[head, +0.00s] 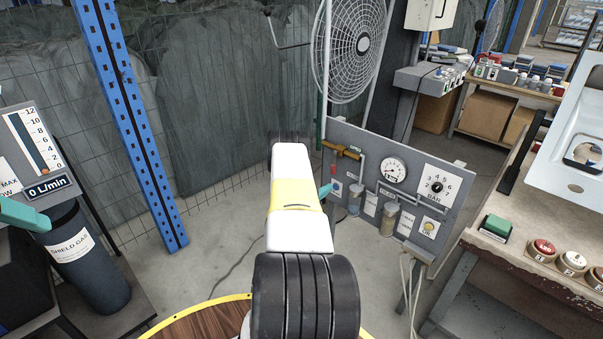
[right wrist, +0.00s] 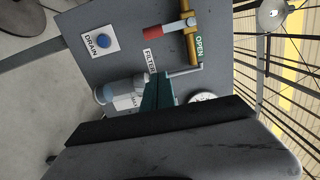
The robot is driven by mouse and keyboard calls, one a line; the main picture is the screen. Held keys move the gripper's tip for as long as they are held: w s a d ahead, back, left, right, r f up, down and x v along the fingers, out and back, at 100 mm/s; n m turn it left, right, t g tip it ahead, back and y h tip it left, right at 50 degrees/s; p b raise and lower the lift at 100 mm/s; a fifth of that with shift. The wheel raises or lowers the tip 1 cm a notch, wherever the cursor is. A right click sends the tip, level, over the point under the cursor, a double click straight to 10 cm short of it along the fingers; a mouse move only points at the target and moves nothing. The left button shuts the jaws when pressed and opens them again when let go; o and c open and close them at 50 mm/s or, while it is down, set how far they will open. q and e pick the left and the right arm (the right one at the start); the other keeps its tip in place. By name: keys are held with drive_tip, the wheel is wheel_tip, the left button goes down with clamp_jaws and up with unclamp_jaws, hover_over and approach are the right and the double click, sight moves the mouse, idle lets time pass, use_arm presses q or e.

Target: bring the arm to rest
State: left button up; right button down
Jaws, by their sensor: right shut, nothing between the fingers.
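My right arm, white, yellow and black, reaches forward through the middle of the head view. My right gripper (head: 326,189) shows only as a small teal tip beside the grey panel (head: 352,205); the forearm hides the rest. In the right wrist view its teal fingers (right wrist: 158,92) are together and empty, in front of the panel face near a clear filter bowl (right wrist: 122,92). I cannot tell whether they touch it. A teal finger of my left gripper (head: 22,213) shows at the left edge of the head view; its opening cannot be made out.
The panel carries a gauge (head: 393,170), a brass valve with a red handle (right wrist: 153,33) and a blue drain button (right wrist: 103,41). A workbench (head: 535,265) with coloured buttons stands right. A shield gas cylinder (head: 88,265) and a blue post (head: 130,120) stand left.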

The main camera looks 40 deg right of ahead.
drive_tip(key=shift+s+a, duration=0.1)
drive_tip(key=shift+a, duration=0.35)
drive_tip(key=shift+r, duration=0.1)
